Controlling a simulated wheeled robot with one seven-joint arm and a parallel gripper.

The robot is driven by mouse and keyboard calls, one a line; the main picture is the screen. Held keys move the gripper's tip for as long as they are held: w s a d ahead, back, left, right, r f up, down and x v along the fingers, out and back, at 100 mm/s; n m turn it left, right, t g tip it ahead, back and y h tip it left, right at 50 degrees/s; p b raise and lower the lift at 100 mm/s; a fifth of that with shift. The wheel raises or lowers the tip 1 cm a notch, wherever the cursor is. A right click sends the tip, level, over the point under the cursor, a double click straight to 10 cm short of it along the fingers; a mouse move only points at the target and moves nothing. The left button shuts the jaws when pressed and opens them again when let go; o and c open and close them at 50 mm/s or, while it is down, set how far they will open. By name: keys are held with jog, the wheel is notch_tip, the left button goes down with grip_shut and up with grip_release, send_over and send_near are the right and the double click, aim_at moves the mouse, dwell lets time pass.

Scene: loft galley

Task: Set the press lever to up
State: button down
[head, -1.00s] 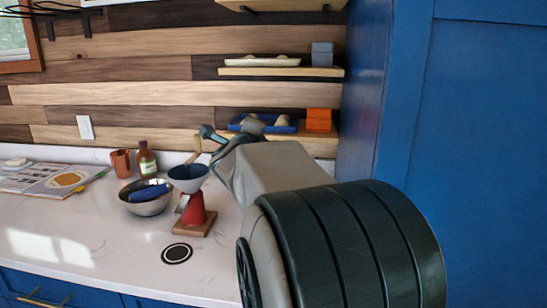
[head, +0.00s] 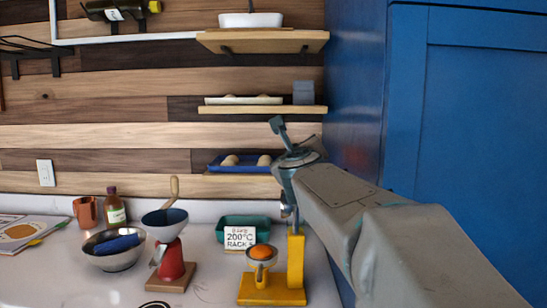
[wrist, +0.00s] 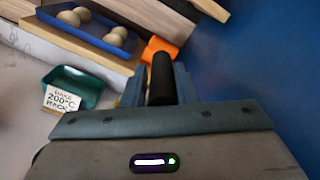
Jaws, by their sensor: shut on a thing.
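The yellow press (head: 296,262) stands on the counter at the right, with an upright column and a cup in front holding an orange fruit (head: 262,252). My gripper (wrist: 161,88) is shut on the dark cylindrical handle of the press lever (wrist: 161,72), which sticks up between the fingers in the wrist view. In the head view my gripper's housing is above the press column, in front of the lower shelf. My arm and gripper hide most of the lever there, so its exact angle cannot be told.
A teal dish (head: 245,228) with a white card (head: 240,238) stands behind the press. A red grinder (head: 172,262) and a steel bowl (head: 115,262) are to the left. A shelf with a blue tray (head: 235,170) is behind; a blue cabinet (head: 450,120) is close at right.

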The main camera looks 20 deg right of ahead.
jog(key=shift+d, duration=0.2)
jog(key=c, duration=1.2)
grip_release()
